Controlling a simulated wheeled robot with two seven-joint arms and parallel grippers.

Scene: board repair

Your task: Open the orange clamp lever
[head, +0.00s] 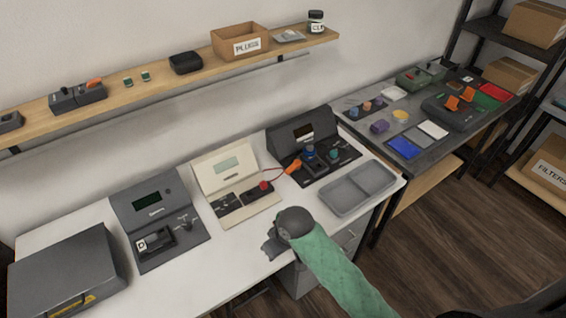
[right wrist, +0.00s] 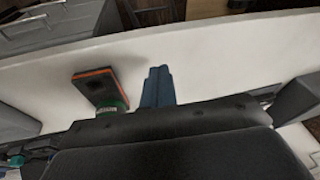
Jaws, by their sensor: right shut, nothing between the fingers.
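Two orange lever-like pieces (head: 452,102) stand on a dark fixture (head: 440,116) on the far right table; I cannot tell whether either is open or shut. An orange piece (head: 94,83) also sits on a dark block on the wall shelf. My right gripper (head: 270,248) is over the front of the white bench, away from these orange pieces. Its blue fingers (right wrist: 158,87) are together and empty in the right wrist view. Beside them there is a dark, orange-edged block (right wrist: 97,86) with a green part; what it is I cannot tell. My left gripper is not in view.
The white bench (head: 85,238) holds a dark case (head: 65,270), several instrument panels and a grey tray (head: 357,187). An orange-handled tool (head: 292,167) with a red cable lies by the panels. Coloured trays and parts crowd the right table (head: 365,137).

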